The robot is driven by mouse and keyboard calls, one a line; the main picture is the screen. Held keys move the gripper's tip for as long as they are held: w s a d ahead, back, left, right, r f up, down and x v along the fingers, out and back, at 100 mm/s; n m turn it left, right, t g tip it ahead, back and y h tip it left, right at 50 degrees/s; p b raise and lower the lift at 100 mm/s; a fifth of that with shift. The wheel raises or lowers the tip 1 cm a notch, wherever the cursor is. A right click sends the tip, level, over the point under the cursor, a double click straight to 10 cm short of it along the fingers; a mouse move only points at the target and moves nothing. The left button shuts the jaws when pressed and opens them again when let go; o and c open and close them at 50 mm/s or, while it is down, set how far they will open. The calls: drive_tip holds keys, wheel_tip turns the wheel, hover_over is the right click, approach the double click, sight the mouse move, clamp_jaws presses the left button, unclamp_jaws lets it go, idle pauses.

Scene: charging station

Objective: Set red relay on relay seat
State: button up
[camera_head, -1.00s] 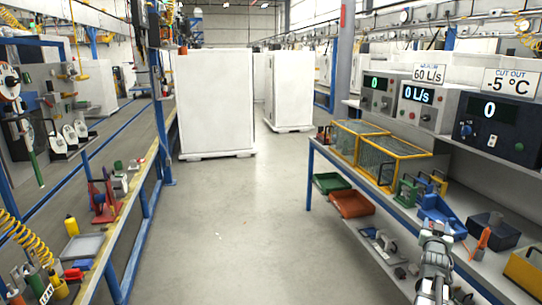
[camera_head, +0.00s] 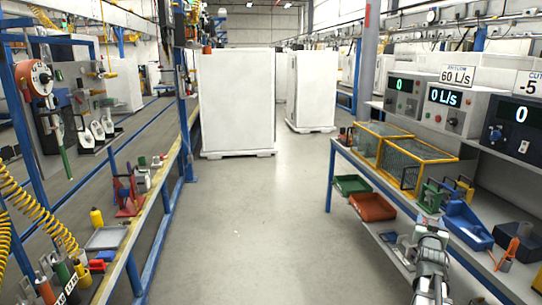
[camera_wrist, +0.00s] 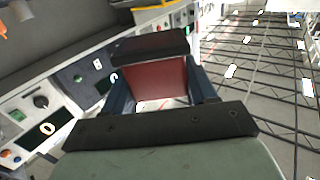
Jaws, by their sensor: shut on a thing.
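The red relay (camera_wrist: 160,80) shows in the wrist view as a red block between the dark jaws of my gripper (camera_wrist: 155,88). My gripper is shut on it, and the jaws hide part of it. In the head view my gripper (camera_head: 432,236) is at the lower right, in front of the right-hand bench. The relay cannot be made out there. I cannot tell for certain which thing is the relay seat. A small red piece (camera_head: 97,265) lies on the left bench near a grey tray (camera_head: 107,238).
The right bench carries yellow-framed cages (camera_head: 420,163), a blue bin (camera_head: 466,226) and a dark box (camera_head: 518,240). Green and red bins (camera_head: 372,207) sit on its lower shelf. The middle floor is clear.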

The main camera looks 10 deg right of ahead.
drive_tip(key=w+a+r+n+t+y, duration=0.1)
drive_tip(key=w+a+r+n+y, duration=0.1)
drive_tip(key=a, duration=1.3)
drive_tip(key=w+a+r+n+t+y, duration=0.1)
drive_tip(key=w+a+n+y, duration=0.2)
drive_tip(key=a, duration=1.3)
drive_tip(key=w+a+r+n+t+y, duration=0.1)
drive_tip(key=w+a+r+n+y, duration=0.1)
drive_tip(key=w+a+y, duration=0.3)
drive_tip(key=w+a, duration=0.4)
drive_tip(key=a, duration=0.7)
drive_tip(key=shift+w+r+t+y, duration=0.25)
drive_tip(key=shift+r+t+y, duration=0.05)
drive_tip(key=shift+r+y, duration=0.1)
